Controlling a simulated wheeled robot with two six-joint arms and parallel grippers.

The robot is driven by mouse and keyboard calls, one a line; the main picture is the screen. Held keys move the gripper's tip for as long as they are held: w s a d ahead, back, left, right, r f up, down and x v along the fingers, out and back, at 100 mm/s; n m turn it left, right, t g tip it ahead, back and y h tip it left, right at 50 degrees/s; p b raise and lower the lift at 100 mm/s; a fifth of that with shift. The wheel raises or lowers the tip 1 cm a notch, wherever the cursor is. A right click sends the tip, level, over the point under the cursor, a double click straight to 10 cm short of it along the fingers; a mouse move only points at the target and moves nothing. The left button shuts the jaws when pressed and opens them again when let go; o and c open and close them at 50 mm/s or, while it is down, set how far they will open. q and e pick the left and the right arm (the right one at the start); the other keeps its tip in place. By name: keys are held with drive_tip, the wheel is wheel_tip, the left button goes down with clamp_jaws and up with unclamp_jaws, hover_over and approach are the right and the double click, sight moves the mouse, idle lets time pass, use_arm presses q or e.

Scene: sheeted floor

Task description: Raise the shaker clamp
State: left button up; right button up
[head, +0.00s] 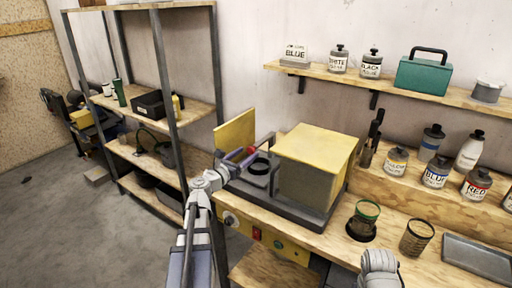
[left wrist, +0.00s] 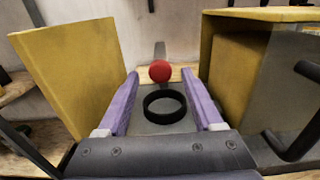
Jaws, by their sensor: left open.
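The shaker is a yellow and grey machine (head: 313,150) on the wooden bench, with its yellow door panel (head: 235,131) standing open at the left. The clamp shows as a red ball knob (left wrist: 160,71) above a black ring (left wrist: 163,104) on a dark plate; the ring also shows in the head view (head: 259,166). My left gripper (left wrist: 160,75) is open, with its purple fingers on either side of the knob and ring. I see gaps beside the knob; the fingers do not appear to touch it. My right gripper is out of view.
A black handle (left wrist: 300,110) sticks out at the right of my left gripper. Mesh cups (head: 416,238), a grey tray (head: 478,259) and paint bottles (head: 435,172) are on the bench's right. A metal-framed shelf (head: 155,105) stands at the left.

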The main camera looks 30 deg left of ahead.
sight(255, 145)
use_arm(q)
drive_tip(key=w, duration=0.6)
drive_tip(key=shift+w+d, duration=0.25)
drive_tip(key=shift+c, duration=0.3)
clamp_jaws()
idle(0.8)
